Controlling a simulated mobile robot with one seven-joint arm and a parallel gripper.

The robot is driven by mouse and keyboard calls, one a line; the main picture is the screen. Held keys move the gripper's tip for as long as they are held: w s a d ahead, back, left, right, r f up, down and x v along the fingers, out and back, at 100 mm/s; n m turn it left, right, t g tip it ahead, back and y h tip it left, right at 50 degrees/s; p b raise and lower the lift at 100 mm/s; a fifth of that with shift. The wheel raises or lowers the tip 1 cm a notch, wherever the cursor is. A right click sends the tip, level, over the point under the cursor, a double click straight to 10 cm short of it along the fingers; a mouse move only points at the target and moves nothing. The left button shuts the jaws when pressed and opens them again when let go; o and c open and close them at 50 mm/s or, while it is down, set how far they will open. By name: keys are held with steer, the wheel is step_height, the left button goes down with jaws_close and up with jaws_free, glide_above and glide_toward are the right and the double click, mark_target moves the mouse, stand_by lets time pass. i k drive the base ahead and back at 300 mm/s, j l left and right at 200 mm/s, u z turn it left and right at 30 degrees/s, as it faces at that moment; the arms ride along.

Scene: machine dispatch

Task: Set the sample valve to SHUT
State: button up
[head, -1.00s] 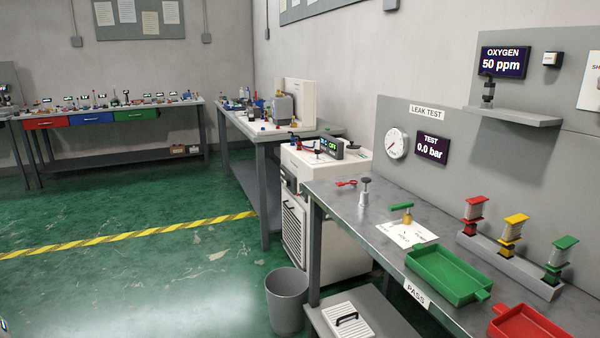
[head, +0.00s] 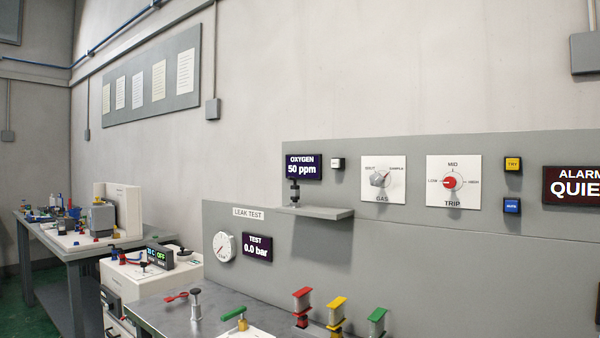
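The sample valve (head: 379,180) is a grey knob on a white square plate (head: 370,199) labelled GAS, on the grey back panel in the head view. A label that seems to read SHUT stands at its upper left and one that seems to read SAMPLE at its upper right. The red mark on the knob points to the upper right, toward SAMPLE. My gripper is not in view.
Left of the valve is the OXYGEN display (head: 304,167) reading 50 ppm, above a small protruding shelf (head: 325,213). Right of it is the red TRIP knob (head: 450,183). Red, yellow and green-topped posts (head: 302,306) stand below on the bench. Nothing stands directly before the valve.

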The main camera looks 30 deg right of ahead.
mark_target(376, 179)
steer(key=z, duration=1.25)
